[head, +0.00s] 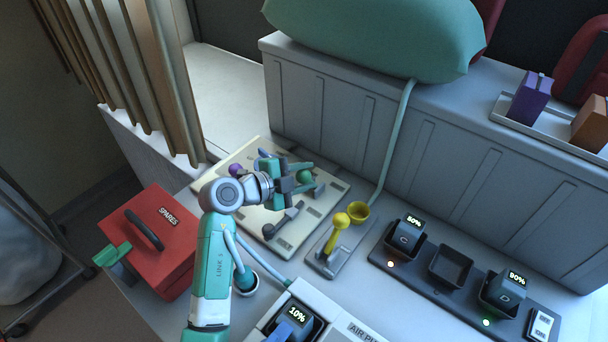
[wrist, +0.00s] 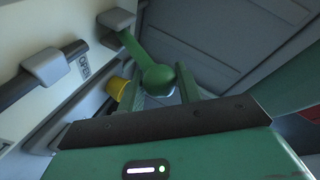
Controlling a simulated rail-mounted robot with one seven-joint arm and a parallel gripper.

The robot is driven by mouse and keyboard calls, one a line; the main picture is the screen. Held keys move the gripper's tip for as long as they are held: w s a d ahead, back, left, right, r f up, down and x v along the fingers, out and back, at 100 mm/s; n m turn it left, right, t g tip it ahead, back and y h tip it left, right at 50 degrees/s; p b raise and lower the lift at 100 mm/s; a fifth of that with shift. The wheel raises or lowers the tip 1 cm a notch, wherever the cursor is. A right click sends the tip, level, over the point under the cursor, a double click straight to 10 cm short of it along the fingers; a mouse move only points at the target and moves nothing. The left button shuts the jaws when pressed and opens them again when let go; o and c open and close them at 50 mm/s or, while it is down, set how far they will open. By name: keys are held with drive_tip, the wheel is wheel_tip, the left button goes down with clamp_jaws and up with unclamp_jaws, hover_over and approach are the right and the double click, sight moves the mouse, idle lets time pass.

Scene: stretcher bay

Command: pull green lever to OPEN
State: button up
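The green lever has a round green knob (head: 304,176) on the pale lever panel (head: 325,190). In the wrist view its arm (wrist: 134,48) runs from a grey mount at upper left to the knob (wrist: 159,78). My gripper (wrist: 160,85) has one finger on each side of the knob, very near or touching it; whether the fingers are closed on it I cannot tell. In the head view my gripper (head: 304,178) is over the panel at the knob.
A dark lever (head: 284,220) and a purple knob (head: 236,170) are on the same panel. A red SPARES box (head: 165,250) is at left. A grey ribbed wall (head: 350,120) rises behind.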

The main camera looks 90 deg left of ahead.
drive_tip(key=o, duration=0.4)
drive_tip(key=shift+s+d+f, duration=0.1)
drive_tip(key=shift+s+f, duration=0.1)
drive_tip(key=shift+f, duration=0.1)
drive_tip(key=shift+c, duration=0.2)
drive_tip(key=shift+r, duration=0.1)
drive_tip(key=shift+w, duration=0.1)
drive_tip(key=p+v, duration=0.1)
drive_tip(key=v, duration=0.6)
drive_tip(key=shift+s+r, duration=0.15)
drive_tip(key=shift+s, duration=0.2)
drive_tip(key=shift+d, duration=0.15)
